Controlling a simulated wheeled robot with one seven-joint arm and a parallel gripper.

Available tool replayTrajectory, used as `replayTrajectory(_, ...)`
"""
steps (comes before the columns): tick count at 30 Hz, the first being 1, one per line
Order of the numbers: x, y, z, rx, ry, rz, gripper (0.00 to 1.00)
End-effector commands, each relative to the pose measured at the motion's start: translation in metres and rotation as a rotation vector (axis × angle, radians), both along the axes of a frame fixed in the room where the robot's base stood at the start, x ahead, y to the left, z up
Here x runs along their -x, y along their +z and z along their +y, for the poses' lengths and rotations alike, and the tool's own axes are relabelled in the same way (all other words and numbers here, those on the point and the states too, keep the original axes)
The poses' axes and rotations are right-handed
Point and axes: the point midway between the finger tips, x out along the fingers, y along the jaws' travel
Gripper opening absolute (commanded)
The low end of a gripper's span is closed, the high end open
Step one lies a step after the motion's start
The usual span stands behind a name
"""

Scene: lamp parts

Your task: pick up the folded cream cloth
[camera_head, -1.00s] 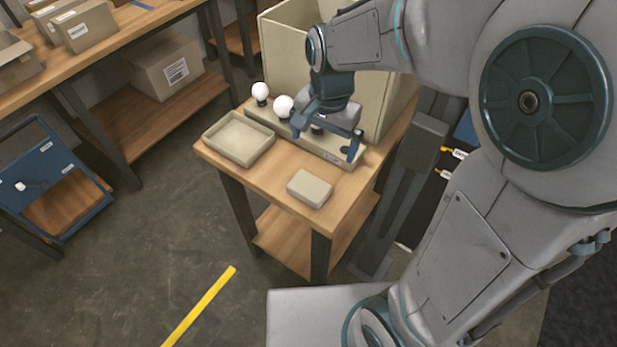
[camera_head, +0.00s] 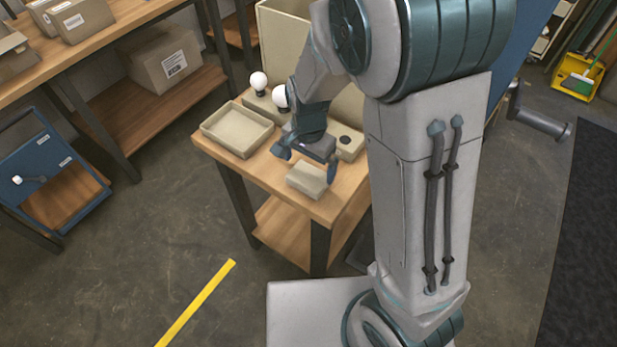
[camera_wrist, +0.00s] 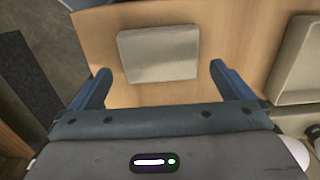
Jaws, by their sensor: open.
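The folded cream cloth (camera_head: 308,180) lies flat near the front edge of the small wooden table (camera_head: 262,180). It is a thick, rounded rectangle; in the wrist view the cloth (camera_wrist: 158,54) sits ahead of the fingertips, roughly centred between them. My gripper (camera_head: 305,167) is open and empty, just above and behind the cloth in the head view. In the wrist view the two blue fingers of my gripper (camera_wrist: 160,74) are spread wider than the cloth. Part of the cloth's far side is close to the gripper in the head view; I cannot tell its exact height above it.
A shallow cream tray (camera_head: 262,147) stands left of the cloth; its rim (camera_wrist: 276,84) shows at the right in the wrist view. Behind are a holder (camera_head: 351,142) with white bulbs (camera_head: 258,80) and a large cream bin (camera_head: 283,38). The table's front edge is close.

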Motion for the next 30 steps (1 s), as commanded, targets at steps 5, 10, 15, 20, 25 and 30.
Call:
replayTrajectory(5, 0.002, -0.026, 0.0, 0.003, 0.0, 0.005, 1.0)
replayTrajectory(10, 0.002, -0.041, 0.0, 0.002, 0.002, 0.003, 1.0)
replayTrajectory(15, 0.001, -0.043, 0.0, 0.0, 0.001, 0.0, 1.0)
replayTrajectory(20, 0.001, -0.043, 0.0, 0.001, 0.001, 0.001, 0.83)
replayTrajectory(25, 0.001, -0.043, 0.0, 0.0, 0.001, 0.0, 0.68)
replayTrajectory(30, 0.001, -0.042, 0.0, 0.0, 0.001, 0.0, 0.68)
